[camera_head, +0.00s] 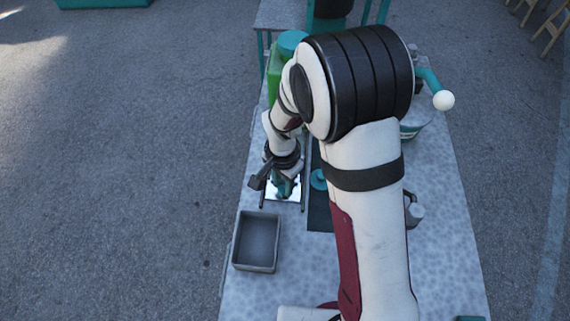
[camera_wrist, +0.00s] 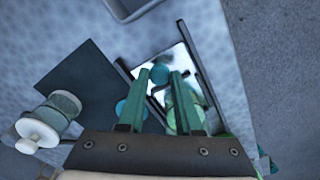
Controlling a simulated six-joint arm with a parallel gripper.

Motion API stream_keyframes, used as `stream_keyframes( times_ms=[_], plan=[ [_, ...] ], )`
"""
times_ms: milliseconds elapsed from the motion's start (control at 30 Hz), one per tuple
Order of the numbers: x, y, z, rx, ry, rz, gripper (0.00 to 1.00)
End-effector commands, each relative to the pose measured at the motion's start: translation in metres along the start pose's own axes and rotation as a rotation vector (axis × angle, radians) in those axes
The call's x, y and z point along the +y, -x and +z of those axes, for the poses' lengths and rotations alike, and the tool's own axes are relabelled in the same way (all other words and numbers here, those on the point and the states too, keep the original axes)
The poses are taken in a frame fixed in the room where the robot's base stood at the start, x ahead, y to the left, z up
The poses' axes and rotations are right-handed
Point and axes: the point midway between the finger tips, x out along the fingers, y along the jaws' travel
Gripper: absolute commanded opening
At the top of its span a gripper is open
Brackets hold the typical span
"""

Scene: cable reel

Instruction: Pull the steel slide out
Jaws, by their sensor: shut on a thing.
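The steel slide (camera_head: 295,194) is a bright, mirror-like plate lying between two dark rails on the table. It also shows in the wrist view (camera_wrist: 179,57), where it reflects its surroundings. A round teal knob (camera_wrist: 159,73) shows at the slide, between my fingertips. My gripper (camera_wrist: 159,75) has green fingers and is shut on this knob, with a narrow gap between the fingers. In the head view my gripper (camera_head: 284,186) reaches down over the slide, and my wrist hides part of the plate and the knob.
An empty grey tray (camera_head: 238,252) stands in front of the slide. A dark panel (camera_wrist: 80,82) with a teal disc (camera_wrist: 122,108) lies beside the rails. A green object (camera_head: 274,75) stands behind; a white-knobbed crank (camera_head: 443,100) is at right.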

Motion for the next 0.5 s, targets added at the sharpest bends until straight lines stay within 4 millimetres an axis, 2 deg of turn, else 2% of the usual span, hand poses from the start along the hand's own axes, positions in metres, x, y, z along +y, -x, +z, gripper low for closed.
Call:
stream_keyframes(
  times_ms=[100, 200, 500],
  plan=[
    [0.010, 0.001, 0.015, 0.000, 0.000, -0.003, 0.00],
    [0.015, 0.001, 0.021, 0.001, 0.000, -0.003, 0.00],
    [0.017, 0.000, 0.023, -0.003, -0.002, 0.002, 0.00]
  ],
)
